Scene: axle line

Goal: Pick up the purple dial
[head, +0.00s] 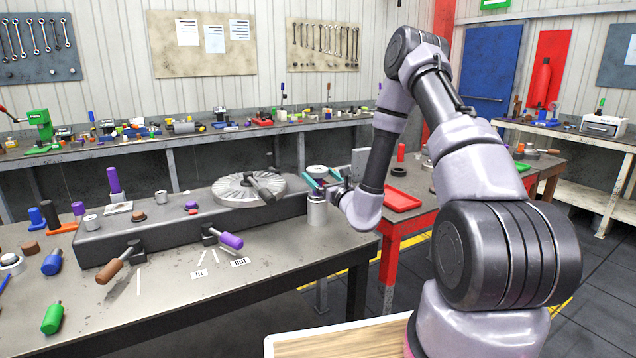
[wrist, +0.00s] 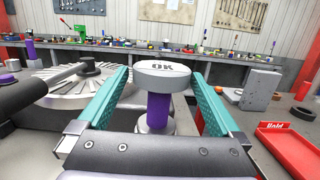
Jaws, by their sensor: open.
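The purple dial (wrist: 159,108) has a purple stem and a round white head marked "OK". It stands upright on a grey metal cylinder at the bench's right end. In the head view its pale head (head: 317,169) shows between the fingers, with the cylinder (head: 317,210) below; the stem is mostly hidden there. My gripper (wrist: 161,76) is open, with one teal finger on each side of the dial. Gaps show between the fingers and the stem. In the head view my gripper (head: 319,178) is at the height of the dial's head.
A slotted metal disc (head: 238,190) with a dark lever lies left of the dial. A purple-handled lever (head: 230,240) sticks out at the bench front. A tall purple post (head: 114,180) stands farther left. A red tray (head: 400,199) lies on the red table to the right.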

